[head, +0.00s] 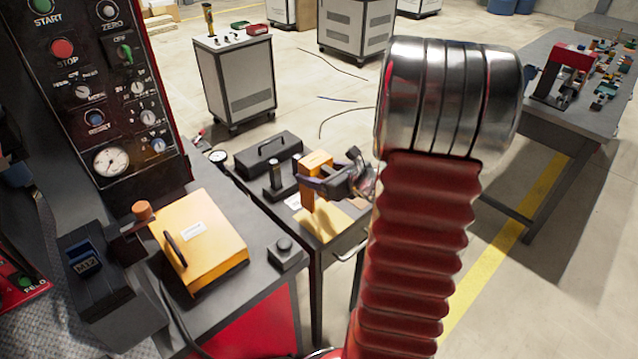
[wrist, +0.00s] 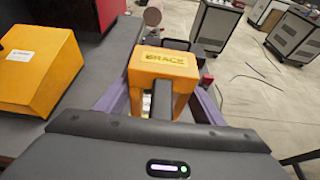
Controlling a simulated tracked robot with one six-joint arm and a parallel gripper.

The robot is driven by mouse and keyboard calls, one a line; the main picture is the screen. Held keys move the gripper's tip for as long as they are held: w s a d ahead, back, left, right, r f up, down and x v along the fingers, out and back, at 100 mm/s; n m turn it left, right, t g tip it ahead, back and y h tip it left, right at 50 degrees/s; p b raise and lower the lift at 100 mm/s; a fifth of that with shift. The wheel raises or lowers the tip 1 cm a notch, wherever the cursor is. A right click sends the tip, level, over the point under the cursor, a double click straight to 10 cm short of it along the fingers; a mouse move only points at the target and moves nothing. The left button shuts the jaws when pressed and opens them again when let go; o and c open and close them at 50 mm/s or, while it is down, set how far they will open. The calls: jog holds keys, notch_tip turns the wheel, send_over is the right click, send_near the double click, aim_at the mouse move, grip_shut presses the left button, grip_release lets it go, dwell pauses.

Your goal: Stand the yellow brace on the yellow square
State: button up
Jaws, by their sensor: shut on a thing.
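The yellow brace (head: 316,161) is a blocky orange-yellow piece in the head view. In the wrist view the brace (wrist: 163,62) shows its lettered top, with a leg running down towards me. My gripper (head: 322,186) is shut on it, with purple fingers on both sides in the wrist view (wrist: 160,92). The brace looks about upright. The yellow square (head: 335,222) shows as a yellow patch on the small grey table, just below and beside the brace. I cannot tell whether the brace touches it.
A yellow box with a handle (head: 198,245) and a small black knob block (head: 287,252) lie on the bench at left. A black case (head: 268,154) and a dark stand with posts (head: 277,185) are close behind the brace. The control panel (head: 105,80) rises at far left.

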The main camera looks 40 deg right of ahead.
jog(key=shift+f, duration=2.05)
jog(key=o, duration=1.4)
jog(key=shift+f, duration=0.1)
jog(key=v, duration=1.2)
